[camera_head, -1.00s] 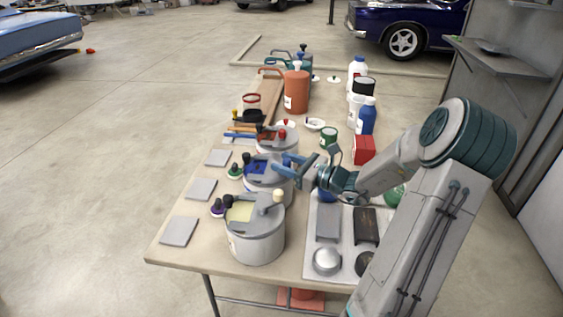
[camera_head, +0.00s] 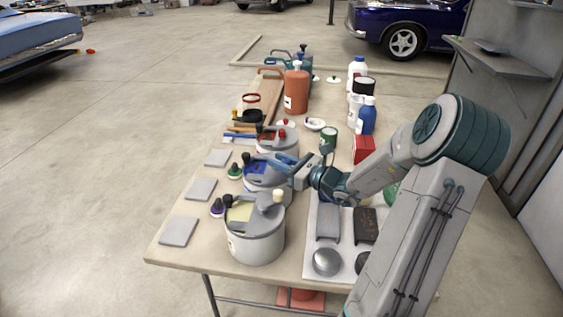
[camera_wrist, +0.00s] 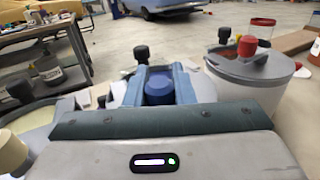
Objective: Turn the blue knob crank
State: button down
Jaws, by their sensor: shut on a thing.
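The middle pot (camera_head: 262,183) is grey with blue inside and stands on the table between two similar pots. Its blue crank knob (camera_wrist: 159,88) shows in the wrist view between my two blue fingers. My gripper (camera_wrist: 159,85) is shut on the blue knob. In the head view my gripper (camera_head: 282,163) reaches in from the right over this pot's rim and hides the knob.
The front pot (camera_head: 256,240) has a pale knob (camera_head: 278,196). The rear pot (camera_head: 277,143) has a red knob (camera_head: 282,123). A tray (camera_head: 342,237) with grey and dark pieces lies right of the pots under my arm. Grey square plates (camera_head: 201,189) lie along the left edge.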

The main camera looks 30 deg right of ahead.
jog(key=shift+a+m+t+h+b, duration=0.2)
jog(key=shift+m+t+h+b, duration=0.2)
jog(key=shift+m+h, duration=0.4)
jog(key=shift+a+m+t+h+b, duration=0.2)
jog(key=shift+m+t+h+b, duration=0.25)
jog(key=shift+h, duration=0.65)
jog(key=shift+m+h, duration=0.55)
jog(key=shift+h, duration=0.15)
jog(key=c, duration=1.2)
grip_release()
jog(key=shift+c, duration=0.2)
jog(key=shift+s, duration=0.1)
